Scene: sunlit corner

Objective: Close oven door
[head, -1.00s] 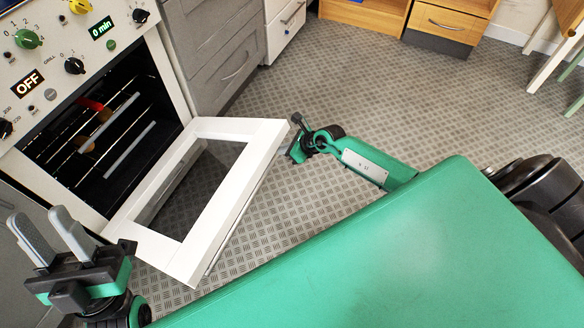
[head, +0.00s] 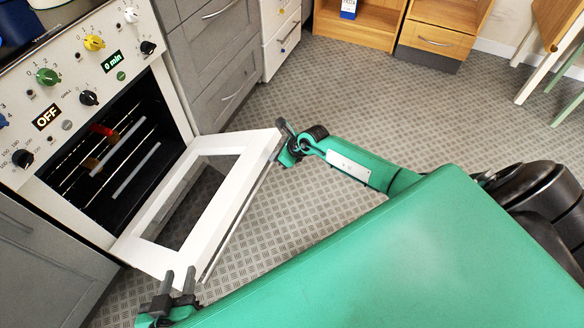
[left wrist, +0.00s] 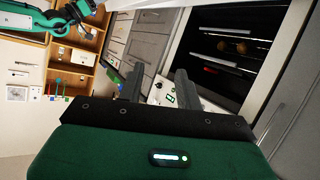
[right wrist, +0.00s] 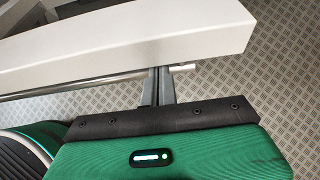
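The white oven door (head: 225,185) hangs open in front of the oven (head: 100,160), with its window showing the floor. The dark oven cavity with racks shows in the left wrist view (left wrist: 235,55). My right gripper (head: 281,128) is at the door's far outer corner. In the right wrist view its fingers (right wrist: 158,72) are together, close against the door's edge and metal handle bar (right wrist: 80,85); contact is unclear. My left gripper (head: 179,275) is open and empty, by the door's near outer corner. Its fingers stand apart in the left wrist view (left wrist: 158,80).
Grey drawers (head: 215,60) stand right of the oven, and a grey cabinet (head: 45,255) to its left. Wooden cabinets (head: 440,35) line the back. The patterned floor (head: 350,95) between is clear. My green body fills the lower right.

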